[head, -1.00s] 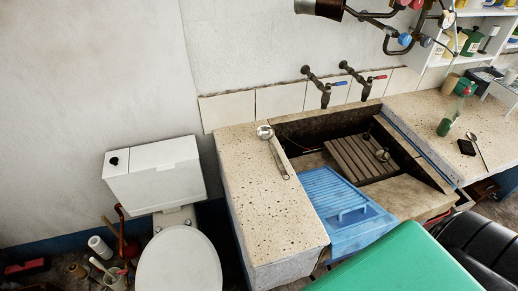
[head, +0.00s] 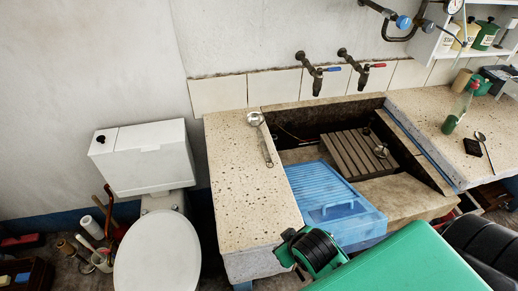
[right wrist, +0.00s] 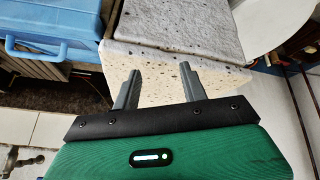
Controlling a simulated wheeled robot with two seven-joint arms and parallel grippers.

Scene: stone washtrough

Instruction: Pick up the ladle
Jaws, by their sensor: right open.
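The metal ladle (head: 264,146) lies on the left stone worktop (head: 245,205) in the head view. Its round bowl is toward the wall, and its handle runs toward the front near the sink's edge. My right gripper (right wrist: 160,68) is open and empty in the right wrist view, its two grey fingers apart over the stone worktop (right wrist: 155,58). The ladle is not visible in that view. A black and green part of one of my arms shows low in the head view, beside the worktop's front corner. My left gripper's fingers are not in view.
A blue ribbed tray (head: 340,205) sits over the sink's front, right of the ladle. A slatted wooden board (head: 352,153) lies in the sink. Two taps (head: 312,70) project from the wall. A toilet (head: 157,255) stands left. The left worktop is otherwise clear.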

